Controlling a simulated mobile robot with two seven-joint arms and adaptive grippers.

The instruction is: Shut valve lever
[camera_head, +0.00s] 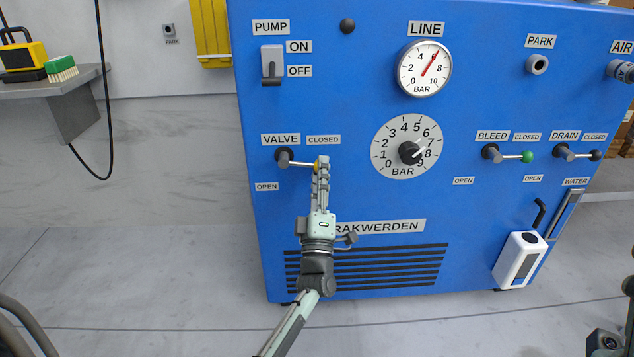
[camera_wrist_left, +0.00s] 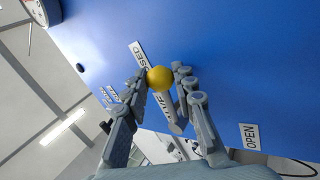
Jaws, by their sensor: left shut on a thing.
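The valve lever (camera_head: 298,163) is a grey bar with a yellow knob at its end, on the blue panel below the VALVE label. It lies nearly level and points right, toward the CLOSED label (camera_head: 323,140). The OPEN label (camera_head: 266,187) is below its pivot. My left gripper (camera_head: 321,170) is at the lever's knob end. In the left wrist view the yellow knob (camera_wrist_left: 160,78) sits between the fingers of my left gripper (camera_wrist_left: 162,80), which are shut on it. My right gripper is not clearly visible.
The pump switch (camera_head: 271,65) is above the valve. A pressure dial knob (camera_head: 410,153) is right of my left gripper, and a gauge (camera_head: 424,69) is above it. Bleed (camera_head: 508,155) and drain (camera_head: 578,154) levers are farther right. A white canister (camera_head: 520,259) hangs low at right.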

